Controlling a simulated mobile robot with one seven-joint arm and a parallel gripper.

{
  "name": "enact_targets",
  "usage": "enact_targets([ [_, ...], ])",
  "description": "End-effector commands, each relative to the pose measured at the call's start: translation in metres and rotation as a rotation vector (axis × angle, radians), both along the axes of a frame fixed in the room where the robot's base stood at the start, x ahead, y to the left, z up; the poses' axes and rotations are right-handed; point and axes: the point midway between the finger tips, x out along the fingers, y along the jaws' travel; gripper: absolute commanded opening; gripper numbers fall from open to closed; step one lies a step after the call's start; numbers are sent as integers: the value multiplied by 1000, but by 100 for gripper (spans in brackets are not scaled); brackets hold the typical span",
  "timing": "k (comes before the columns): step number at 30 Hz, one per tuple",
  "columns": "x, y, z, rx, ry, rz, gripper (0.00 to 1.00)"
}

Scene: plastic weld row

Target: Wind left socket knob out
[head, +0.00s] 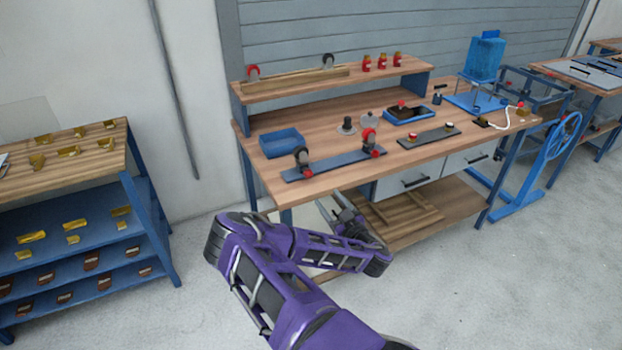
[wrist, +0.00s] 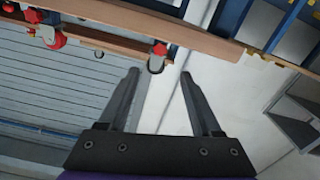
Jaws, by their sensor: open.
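On the workbench, a long dark plate (head: 333,163) carries two black sockets. The left socket (head: 301,155) has a red knob (head: 307,173) low on its front side. The right socket (head: 368,138) shows red parts at its top and side. My gripper (head: 337,198) is in front of the bench's front edge, below and to the right of the left socket, apart from it.
A blue bin (head: 281,143) stands behind the plate's left end. A dark plate with two knobs (head: 429,138) lies to the right. A raised shelf (head: 340,80) runs along the back. A blue rack (head: 80,210) stands at left. The floor in front is clear.

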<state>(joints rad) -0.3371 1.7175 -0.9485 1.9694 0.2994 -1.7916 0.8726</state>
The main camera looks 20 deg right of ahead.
Motion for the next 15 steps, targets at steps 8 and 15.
enact_targets([
  [8, 63, 4, -1, -1, 0, 4, 66],
  [15, 104, 4, -1, -1, -1, 2, 66],
])
